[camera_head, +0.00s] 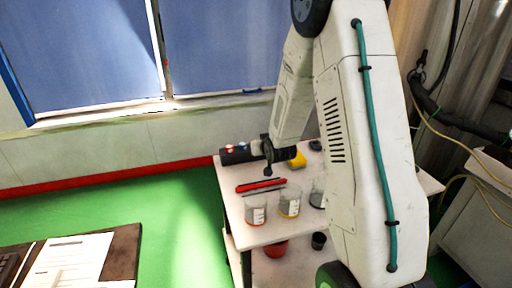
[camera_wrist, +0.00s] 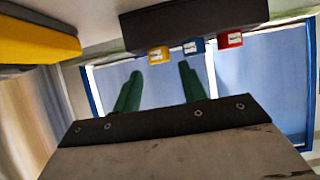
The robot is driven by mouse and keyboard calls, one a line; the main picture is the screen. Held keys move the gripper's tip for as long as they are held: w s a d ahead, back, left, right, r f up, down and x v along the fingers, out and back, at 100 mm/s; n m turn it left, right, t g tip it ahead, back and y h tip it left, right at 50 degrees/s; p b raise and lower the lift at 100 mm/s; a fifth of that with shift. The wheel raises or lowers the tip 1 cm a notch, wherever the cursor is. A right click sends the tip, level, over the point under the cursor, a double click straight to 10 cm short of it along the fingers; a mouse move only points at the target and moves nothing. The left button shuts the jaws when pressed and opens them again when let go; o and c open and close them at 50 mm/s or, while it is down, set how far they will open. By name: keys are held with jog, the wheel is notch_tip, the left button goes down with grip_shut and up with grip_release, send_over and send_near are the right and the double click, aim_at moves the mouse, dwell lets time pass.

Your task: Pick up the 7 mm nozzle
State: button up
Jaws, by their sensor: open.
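A dark holder (camera_wrist: 195,20) at the top of the wrist view bears a yellow nozzle (camera_wrist: 158,54), a blue nozzle (camera_wrist: 193,46) and a red nozzle (camera_wrist: 230,39). Each has a small white label too blurred to read, so I cannot tell which is 7 mm. My gripper (camera_wrist: 157,82) has two green fingers, apart and empty, pointing toward the yellow and blue nozzles without visibly touching them. In the head view the holder (camera_head: 236,157) lies at the white table's back left, and my arm's dark end is just right of it.
The white table (camera_head: 240,232) also bears a red tool (camera_head: 262,185), a clear beaker (camera_head: 255,212), a beaker with yellow contents (camera_head: 289,205) and a yellow block (camera_head: 298,159). The block also shows at the wrist view's left (camera_wrist: 35,42). Green floor (camera_head: 180,220) lies open to the left.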

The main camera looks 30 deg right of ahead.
jog(key=x, duration=0.5)
jog(key=shift+w+d+r, duration=0.15)
jog(key=shift+r, duration=0.15)
jog(key=c, duration=0.7)
jog(key=shift+c, duration=0.2)
